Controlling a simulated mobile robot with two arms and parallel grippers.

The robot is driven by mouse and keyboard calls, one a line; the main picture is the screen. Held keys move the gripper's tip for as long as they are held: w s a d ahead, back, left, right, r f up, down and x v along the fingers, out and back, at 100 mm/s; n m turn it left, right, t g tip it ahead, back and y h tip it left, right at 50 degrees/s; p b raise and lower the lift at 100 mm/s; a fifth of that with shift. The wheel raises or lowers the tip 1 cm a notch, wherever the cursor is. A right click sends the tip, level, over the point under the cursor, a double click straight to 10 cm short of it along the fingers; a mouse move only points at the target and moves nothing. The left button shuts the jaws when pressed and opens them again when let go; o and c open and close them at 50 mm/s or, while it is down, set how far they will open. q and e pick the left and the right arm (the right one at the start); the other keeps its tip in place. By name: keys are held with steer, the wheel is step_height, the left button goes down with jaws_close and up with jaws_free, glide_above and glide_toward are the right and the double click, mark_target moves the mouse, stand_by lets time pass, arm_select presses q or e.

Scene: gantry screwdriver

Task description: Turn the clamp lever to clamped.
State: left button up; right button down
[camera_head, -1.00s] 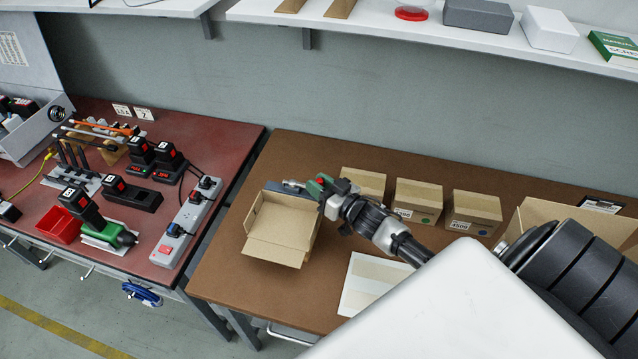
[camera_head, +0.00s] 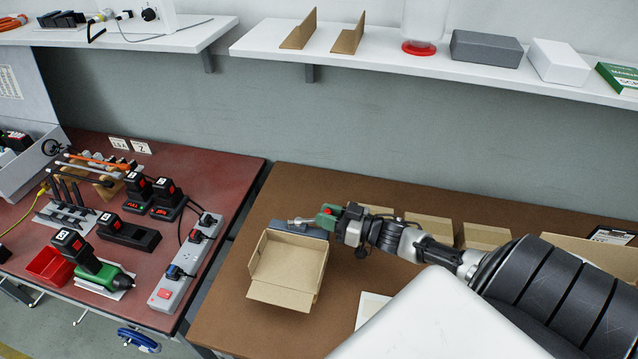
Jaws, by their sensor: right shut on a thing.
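A small grey fixture (camera_head: 299,229) sits on the brown table just behind the open cardboard box. A silver bar lies over it and runs right to a green and red piece (camera_head: 326,217), which looks like the clamp lever. My right gripper (camera_head: 338,222) reaches in from the right and is shut at this piece. Its fingers hide part of the piece, and the lever's exact angle is hard to read. My left gripper is out of view.
The open cardboard box (camera_head: 289,267) stands directly in front of the fixture. Several closed cartons (camera_head: 428,229) stand behind my right arm. A red-topped bench (camera_head: 222,178) with a green screwdriver (camera_head: 104,276), chargers and a power strip (camera_head: 187,264) is at left. A shelf (camera_head: 430,63) hangs above.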

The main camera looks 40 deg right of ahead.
steer(key=shift+w+d+r+n+g+y+b, duration=0.1)
steer(key=shift+w+d+n+g+y+b, duration=0.25)
steer(key=shift+y+b, duration=0.2)
steer(key=shift+w+d+r+n+g+y+b, duration=0.15)
steer(key=shift+w+n+g+y+b, duration=0.15)
steer(key=shift+n+y+b, duration=0.2)
steer(key=shift+w+n+g+y+b, duration=0.15)
steer(key=shift+n+g+y+b, duration=0.1)
steer(key=shift+n+y+b, duration=0.15)
steer(key=c, duration=1.2)
jaws_free()
steer(key=shift+o, duration=1.1)
steer(key=shift+w+a+f, duration=0.1)
steer(key=shift+w+f, duration=0.05)
steer(key=shift+w, duration=0.05)
steer(key=shift+s, duration=0.15)
